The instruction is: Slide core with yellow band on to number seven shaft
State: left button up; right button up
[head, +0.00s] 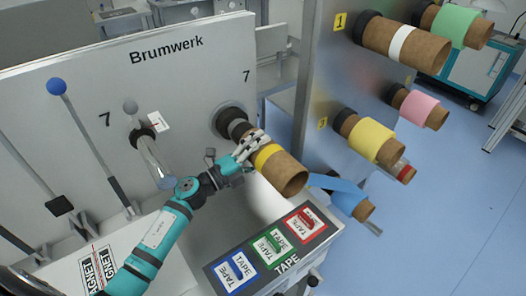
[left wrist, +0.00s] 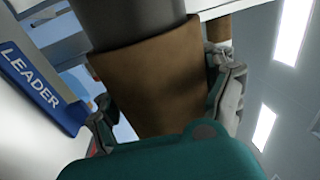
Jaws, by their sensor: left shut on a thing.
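The brown cardboard core with a yellow band (head: 284,173) is in my left gripper (head: 254,147), whose fingers close around its inner end, between the band and the machine. In the left wrist view the core's brown wall (left wrist: 155,85) lies between both fingers. The shaft (head: 238,129) sticks out of a black hub on the white panel, below a printed 7. In the left wrist view the grey shaft (left wrist: 135,20) meets the core's end in line and appears to enter it; the inside is hidden. The core's outer end is open and points toward the lower right. My right gripper is not in view.
A rack (head: 330,75) at right holds several cores with green, white, pink, yellow and blue bands. A panel of TAPE buttons (head: 273,246) lies below the core. A second 7 marks a bare metal rod (head: 153,160) left of my gripper.

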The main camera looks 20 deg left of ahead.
pick_arm(q)
jog(key=shift+w+a+b, duration=0.5)
jog(key=shift+w+a, duration=0.2)
jog(key=shift+a, duration=0.35)
jog(key=shift+w+a+b, duration=0.5)
jog(key=shift+w+a, duration=0.2)
jog(key=shift+a, duration=0.45)
jog(key=shift+w+a+b, duration=0.4)
jog(key=shift+w+a, duration=0.05)
jog(key=shift+a, duration=0.2)
jog(key=shift+w+a+b, duration=0.4)
jog(key=shift+w+a, duration=0.05)
jog(key=shift+a, duration=0.15)
jog(key=o, duration=1.2)
jog(key=shift+c, duration=0.2)
jog(key=shift+f, duration=0.1)
